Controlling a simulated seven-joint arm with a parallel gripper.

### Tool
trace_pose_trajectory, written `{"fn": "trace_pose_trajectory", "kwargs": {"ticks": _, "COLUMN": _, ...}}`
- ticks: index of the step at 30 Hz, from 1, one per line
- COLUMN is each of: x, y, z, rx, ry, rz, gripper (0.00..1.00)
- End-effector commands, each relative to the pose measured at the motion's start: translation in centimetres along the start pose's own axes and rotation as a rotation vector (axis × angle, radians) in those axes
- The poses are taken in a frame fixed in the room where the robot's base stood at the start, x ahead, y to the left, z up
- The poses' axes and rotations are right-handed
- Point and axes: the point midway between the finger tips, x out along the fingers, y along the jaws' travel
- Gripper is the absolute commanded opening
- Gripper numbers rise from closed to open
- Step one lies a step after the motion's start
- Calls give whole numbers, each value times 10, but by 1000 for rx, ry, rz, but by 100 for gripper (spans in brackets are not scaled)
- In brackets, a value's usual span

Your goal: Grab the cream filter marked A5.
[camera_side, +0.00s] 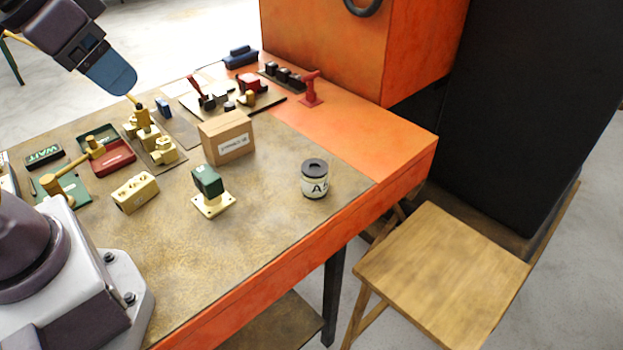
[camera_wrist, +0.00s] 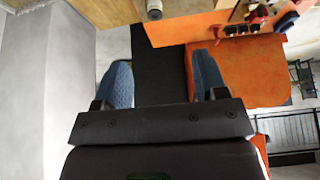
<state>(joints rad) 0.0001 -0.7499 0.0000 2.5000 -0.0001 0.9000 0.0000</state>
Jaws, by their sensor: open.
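The cream filter (camera_side: 315,181) is a short can with a dark top. It stands upright on the tan work surface near the right front edge. Its label shows an "A" and part of a second character. At the top edge of the wrist view, a cream can (camera_wrist: 154,11) that looks like the filter is partly cut off. My gripper (camera_side: 118,82) is in the upper left of the side view, well to the left of the filter. In the wrist view, the blue fingers of my gripper (camera_wrist: 162,60) are wide apart with nothing between them.
A cardboard box (camera_side: 226,137) and a green-topped brass fixture (camera_side: 209,191) stand left of the filter. Brass parts (camera_side: 148,135), a red tray (camera_side: 112,158) and a brass block (camera_side: 135,193) lie further left. A red stand (camera_side: 311,88) is behind. Surface around the filter is clear.

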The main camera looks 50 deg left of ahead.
Motion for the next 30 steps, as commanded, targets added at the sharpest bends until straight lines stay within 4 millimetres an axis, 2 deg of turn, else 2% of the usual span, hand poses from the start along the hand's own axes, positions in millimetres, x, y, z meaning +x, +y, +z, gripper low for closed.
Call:
{"fn": "trace_pose_trajectory", "kwargs": {"ticks": 8, "x": 0, "y": 0, "z": 0, "rx": 0, "ry": 0, "rz": 0, "gripper": 66}}
{"fn": "trace_pose_trajectory", "kwargs": {"ticks": 12, "x": 0, "y": 0, "z": 0, "rx": 0, "ry": 0, "rz": 0, "gripper": 88}}
{"fn": "trace_pose_trajectory", "kwargs": {"ticks": 21, "x": 1, "y": 4, "z": 0, "rx": 18, "ry": -5, "rz": 9, "gripper": 88}}
{"fn": "trace_pose_trajectory", "kwargs": {"ticks": 26, "x": 29, "y": 20, "z": 8, "rx": 88, "ry": -150, "rz": 50, "gripper": 88}}
{"fn": "trace_pose_trajectory", "kwargs": {"ticks": 30, "x": 67, "y": 24, "z": 20, "rx": 223, "ry": -348, "rz": 16, "gripper": 88}}
